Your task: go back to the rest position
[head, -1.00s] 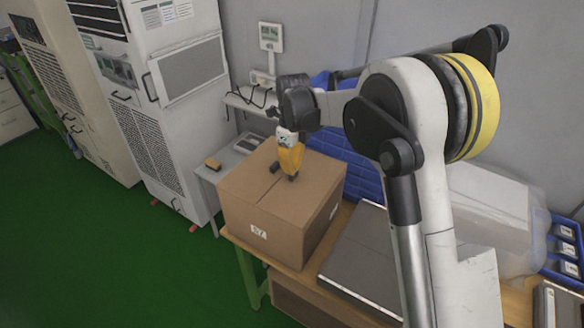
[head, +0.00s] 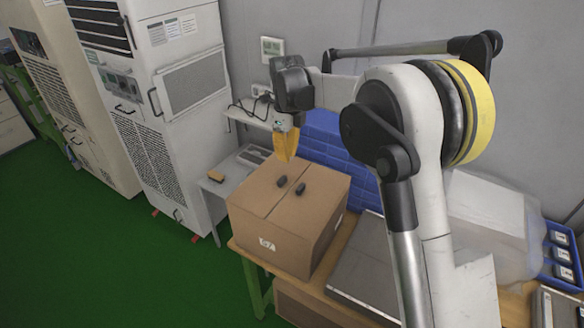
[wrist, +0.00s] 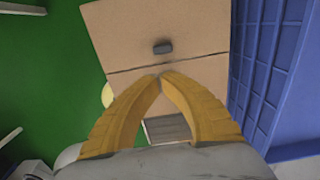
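My gripper (head: 284,155) hangs above the back part of a closed cardboard box (head: 265,225), fingers pointing down. In the wrist view its two yellow fingers come together at the tips (wrist: 161,77), with nothing seen between them. One dark object (wrist: 163,47) shows on the box (wrist: 120,30) in the wrist view, beyond the fingertips.
The box stands on a wooden table (head: 250,250) beside a flat grey plate (head: 362,262). Blue bins (head: 325,150) stand behind it and a clear container (head: 490,215) to the right. A grey side table (head: 216,185) and tall white cabinets (head: 165,90) are to the left.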

